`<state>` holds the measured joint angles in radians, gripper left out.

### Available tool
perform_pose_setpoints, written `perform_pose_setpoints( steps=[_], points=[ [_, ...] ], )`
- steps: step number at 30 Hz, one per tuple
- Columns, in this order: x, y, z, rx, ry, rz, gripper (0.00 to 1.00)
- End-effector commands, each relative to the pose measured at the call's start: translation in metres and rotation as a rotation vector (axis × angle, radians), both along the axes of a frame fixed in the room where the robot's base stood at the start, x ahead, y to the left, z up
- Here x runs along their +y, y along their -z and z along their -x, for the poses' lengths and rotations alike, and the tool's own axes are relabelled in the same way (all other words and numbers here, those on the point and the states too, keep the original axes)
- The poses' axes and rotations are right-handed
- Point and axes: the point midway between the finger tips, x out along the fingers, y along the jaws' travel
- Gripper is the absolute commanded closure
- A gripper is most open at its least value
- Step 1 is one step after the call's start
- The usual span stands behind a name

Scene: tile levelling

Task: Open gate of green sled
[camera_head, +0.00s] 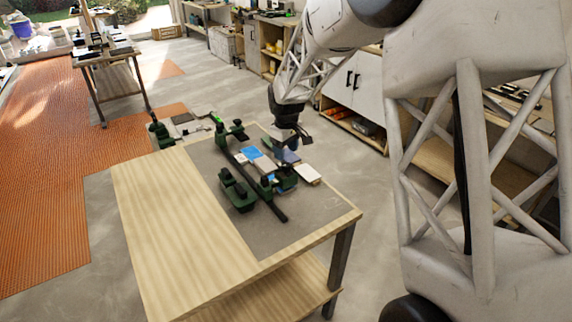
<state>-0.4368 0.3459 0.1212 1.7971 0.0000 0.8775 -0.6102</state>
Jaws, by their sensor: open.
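Several dark green fixtures stand along a long black rail (256,184) on the work table (170,215). One green fixture (237,193) sits left of the rail, another (285,178) right of it, and a third (237,131) near the rail's far end. I cannot tell which of these is the green sled, and no gate can be made out at this size. My gripper (294,142) is open, pointing down above the far right part of the table, beyond the tiles. Its fingers are small and dark, and I cannot tell whether they touch anything.
Blue and pale tiles (250,153) lie among the fixtures, and a pale block (307,175) lies at their right. The wooden left part of the table is bare. White cabinets stand behind.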

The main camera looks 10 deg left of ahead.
Motion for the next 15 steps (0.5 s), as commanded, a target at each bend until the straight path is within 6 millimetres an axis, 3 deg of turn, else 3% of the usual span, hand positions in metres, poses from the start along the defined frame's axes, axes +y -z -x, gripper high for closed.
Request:
perform_pose_setpoints(
  steps=[15],
  points=[
    [0.0, 0.055, 0.0, 0.0, 0.0, 0.0, 0.42]
  ],
)
